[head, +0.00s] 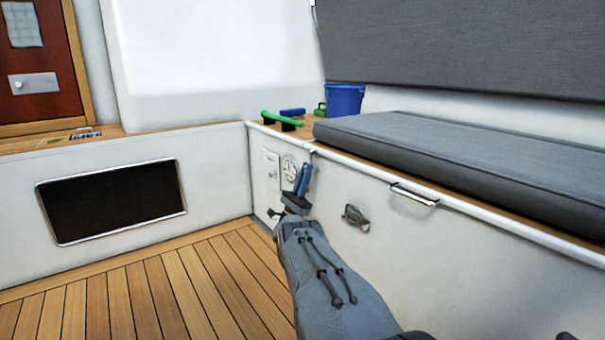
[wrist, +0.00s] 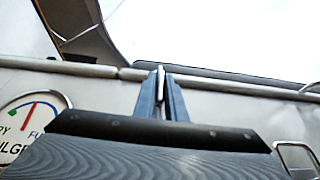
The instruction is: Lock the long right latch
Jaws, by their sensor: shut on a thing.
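My gripper (head: 304,172) is at the white locker front, just below its top edge, with its blue fingers pointing up. In the wrist view the fingers (wrist: 161,95) are shut on a thin, pale metal piece (wrist: 161,72) that shows between their tips at the locker's lip. It looks like a long, narrow latch, but most of it is hidden by the fingers. In the head view a small pale end (head: 313,151) shows just above the fingertips at the edge.
A round gauge (head: 290,168) is left of my gripper. A square metal fitting (head: 356,217) and a bar handle (head: 415,194) are to the right. A grey cushion (head: 440,155), blue bucket (head: 345,99) and green-handled object (head: 283,118) lie on top. The wooden floor (head: 150,290) is clear.

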